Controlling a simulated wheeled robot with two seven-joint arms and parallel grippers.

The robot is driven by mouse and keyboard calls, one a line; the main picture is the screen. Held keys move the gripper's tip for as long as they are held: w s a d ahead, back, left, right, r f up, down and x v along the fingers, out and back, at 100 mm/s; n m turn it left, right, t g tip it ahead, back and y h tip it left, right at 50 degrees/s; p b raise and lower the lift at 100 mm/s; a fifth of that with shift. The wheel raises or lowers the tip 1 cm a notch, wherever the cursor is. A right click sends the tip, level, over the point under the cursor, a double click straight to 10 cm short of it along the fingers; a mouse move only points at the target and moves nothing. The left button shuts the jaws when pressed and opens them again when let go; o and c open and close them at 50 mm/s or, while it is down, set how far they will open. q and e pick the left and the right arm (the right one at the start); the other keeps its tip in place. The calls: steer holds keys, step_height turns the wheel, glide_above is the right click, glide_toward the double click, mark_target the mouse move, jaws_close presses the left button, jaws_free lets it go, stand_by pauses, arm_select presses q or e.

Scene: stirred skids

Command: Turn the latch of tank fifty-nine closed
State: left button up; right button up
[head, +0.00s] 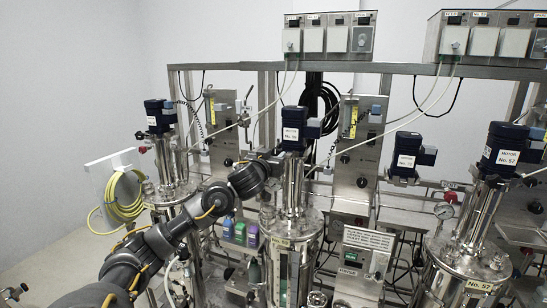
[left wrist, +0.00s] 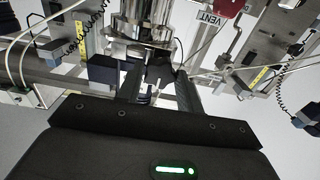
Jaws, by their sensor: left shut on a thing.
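My left gripper (head: 279,153) reaches in from the left to the upper steel column of the middle tank (head: 292,228). In the left wrist view its two dark fingers (left wrist: 157,92) are shut on a small metal part, apparently the latch (left wrist: 155,88), under a shiny steel cylinder (left wrist: 140,28). The fingers hide much of the latch, and its angle cannot be told. The middle tank's motor (head: 293,128) carries a white label too small to read surely. The right gripper is not in view.
The tank with the motor labelled No. 57 (head: 503,150) stands at the right. Another tank (head: 172,187) stands at the left, beside a coiled yellow hose (head: 124,200). Pipes, cables and steel panels (head: 355,150) crowd behind. A red knob (left wrist: 229,7) and VENT label are near the gripper.

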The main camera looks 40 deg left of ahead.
arm_select(q)
steer(key=shift+f+m+b, duration=0.1)
steer(key=shift+m+b, duration=2.6)
steer(key=shift+m, duration=6.2)
steer(key=o, duration=1)
steer(key=shift+s, duration=0.1)
